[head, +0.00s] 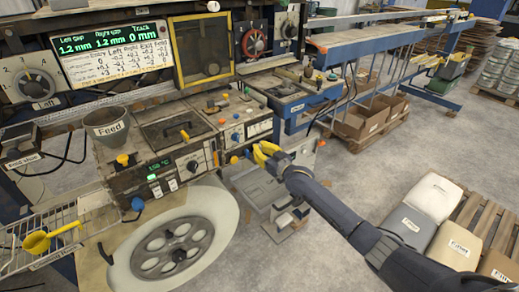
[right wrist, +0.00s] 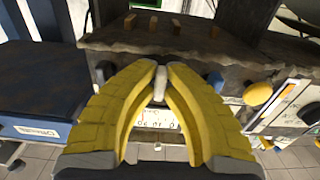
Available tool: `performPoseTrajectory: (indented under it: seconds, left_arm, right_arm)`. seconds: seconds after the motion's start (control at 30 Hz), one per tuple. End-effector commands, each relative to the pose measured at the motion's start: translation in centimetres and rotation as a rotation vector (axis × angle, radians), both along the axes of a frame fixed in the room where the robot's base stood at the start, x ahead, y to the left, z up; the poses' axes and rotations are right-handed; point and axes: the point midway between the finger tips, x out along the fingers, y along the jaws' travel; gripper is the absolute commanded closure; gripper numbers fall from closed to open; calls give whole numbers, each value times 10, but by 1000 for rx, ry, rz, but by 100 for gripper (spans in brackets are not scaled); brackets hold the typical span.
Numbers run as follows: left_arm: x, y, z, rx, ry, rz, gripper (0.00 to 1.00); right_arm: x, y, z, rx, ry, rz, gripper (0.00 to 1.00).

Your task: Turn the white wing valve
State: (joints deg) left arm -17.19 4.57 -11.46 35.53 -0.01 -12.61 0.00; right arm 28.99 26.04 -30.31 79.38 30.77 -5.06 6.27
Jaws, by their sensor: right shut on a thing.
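My right gripper (head: 261,152) has yellow fingers and sits at the front right of the machine, beside its lower control box. In the right wrist view the fingertips (right wrist: 159,77) are closed on a small white piece, the white wing valve (right wrist: 159,88). Only a narrow part of the valve shows between the fingers. In the head view the valve is hidden by the gripper. My left gripper is in neither view.
A blue knob (right wrist: 215,82) and an orange knob (right wrist: 258,93) are close to the right of the fingers in the right wrist view. A grey feed funnel (head: 107,125) and a large white reel (head: 205,209) are at left. Sacks (head: 432,196) lie on a pallet at right.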

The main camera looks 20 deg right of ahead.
Motion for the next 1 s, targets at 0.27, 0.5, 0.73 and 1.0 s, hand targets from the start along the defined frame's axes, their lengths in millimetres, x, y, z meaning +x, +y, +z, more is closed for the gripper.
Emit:
performPoseTrajectory:
  seconds: [0.27, 0.5, 0.73, 1.0]
  left_arm:
    - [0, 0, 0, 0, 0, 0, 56]
    - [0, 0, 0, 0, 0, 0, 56]
    - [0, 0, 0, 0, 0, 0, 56]
    - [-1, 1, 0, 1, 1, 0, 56]
  right_arm:
    - [0, 0, 1, -3, -3, 0, 100]
    - [0, 0, 1, -2, -2, 0, 73]
    - [0, 0, 0, -2, -1, 0, 67]
    - [-13, -5, -1, -2, 0, 0, 67]
